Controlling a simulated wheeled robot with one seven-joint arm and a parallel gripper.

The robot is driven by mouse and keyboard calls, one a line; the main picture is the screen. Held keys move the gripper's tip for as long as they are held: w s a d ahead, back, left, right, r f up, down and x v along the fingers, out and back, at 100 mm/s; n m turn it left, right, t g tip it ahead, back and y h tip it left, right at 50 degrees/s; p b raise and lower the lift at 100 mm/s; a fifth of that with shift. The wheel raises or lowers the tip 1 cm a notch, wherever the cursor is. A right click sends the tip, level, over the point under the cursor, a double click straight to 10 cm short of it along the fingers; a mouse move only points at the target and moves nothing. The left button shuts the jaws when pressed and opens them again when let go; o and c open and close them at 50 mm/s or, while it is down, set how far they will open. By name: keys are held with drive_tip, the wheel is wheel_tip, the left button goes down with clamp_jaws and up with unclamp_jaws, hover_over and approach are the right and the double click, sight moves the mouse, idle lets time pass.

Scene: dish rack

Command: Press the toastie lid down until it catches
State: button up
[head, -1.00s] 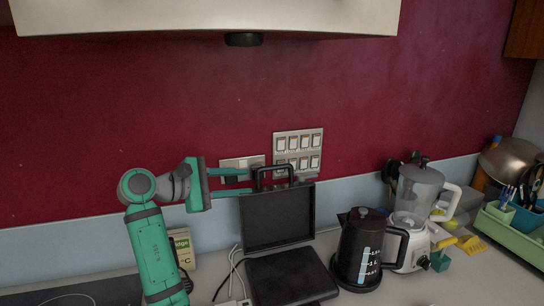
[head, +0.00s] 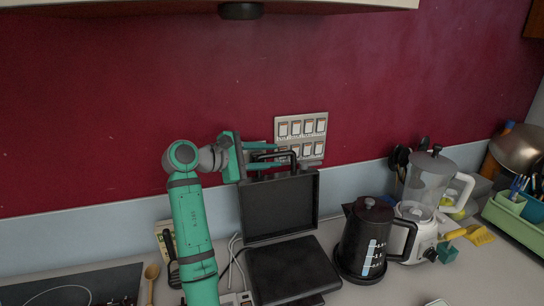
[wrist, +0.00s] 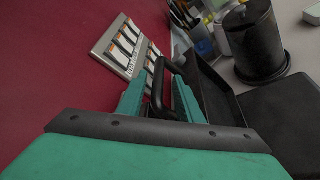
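The toastie maker is black and stands open on the counter. Its lid (head: 278,207) is upright and its base plate (head: 292,270) lies flat in front. The lid's loop handle (head: 272,155) sticks up from the top edge and also shows in the wrist view (wrist: 157,88). My green gripper (head: 274,155) comes in from the left at handle height. In the wrist view its two fingers (wrist: 160,95) are apart, one on each side of the handle. Whether either finger touches the handle cannot be told.
A black kettle (head: 366,240) stands close to the right of the base, with a blender (head: 428,190) beyond it. The red wall (head: 120,100) with a switch panel (head: 301,137) is close behind the lid. White cables (head: 233,248) and a hob (head: 75,287) are at the left.

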drive_tip(key=shift+w+d+f, duration=0.2)
drive_tip(key=shift+w+d, duration=0.2)
drive_tip(key=shift+w, duration=0.1)
drive_tip(key=shift+c, duration=0.6)
